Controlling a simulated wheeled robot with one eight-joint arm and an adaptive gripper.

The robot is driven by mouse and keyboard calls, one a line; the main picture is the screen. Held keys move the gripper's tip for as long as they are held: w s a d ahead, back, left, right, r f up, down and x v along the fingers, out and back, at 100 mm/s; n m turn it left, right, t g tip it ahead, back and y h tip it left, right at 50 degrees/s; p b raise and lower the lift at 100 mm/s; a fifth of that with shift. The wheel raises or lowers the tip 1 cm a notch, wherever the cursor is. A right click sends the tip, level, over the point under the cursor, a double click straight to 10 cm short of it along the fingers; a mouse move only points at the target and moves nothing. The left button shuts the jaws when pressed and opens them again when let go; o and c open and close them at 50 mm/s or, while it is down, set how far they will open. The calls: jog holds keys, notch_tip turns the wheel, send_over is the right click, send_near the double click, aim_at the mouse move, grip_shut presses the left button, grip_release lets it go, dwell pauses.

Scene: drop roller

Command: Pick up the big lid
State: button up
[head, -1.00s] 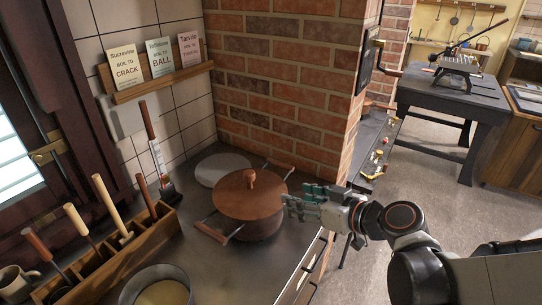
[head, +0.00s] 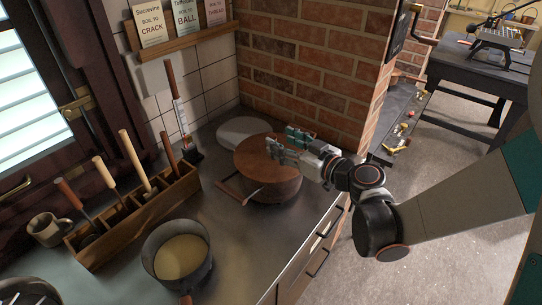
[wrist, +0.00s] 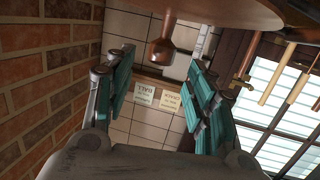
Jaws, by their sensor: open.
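The big lid (head: 258,155) is round, brown and wooden, and sits on a pot (head: 272,188) with side handles on the counter. In the wrist view the lid (wrist: 225,12) fills the top edge, and its knob (wrist: 163,48) points downward in that picture. My gripper (head: 284,143) is over the right part of the lid and hides the knob in the head view. In the wrist view my gripper (wrist: 155,82) is open, with teal-padded fingers left and right of the knob's line. I cannot tell whether the knob is fully between them; no contact shows.
A brick wall (head: 305,90) stands close behind the pot. A saucepan (head: 178,258) and a wooden tool rack (head: 135,220) are at the left front. A pale disc (head: 243,130) lies behind the pot. Bare counter lies in front of the pot.

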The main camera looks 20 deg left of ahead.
aim_at(274, 138)
jog(key=b+x, duration=0.2)
jog(key=x, duration=0.3)
jog(key=shift+f, duration=0.2)
jog(key=shift+w+a, duration=0.15)
jog(key=shift+a, duration=0.1)
jog(key=shift+r, duration=0.1)
grip_shut()
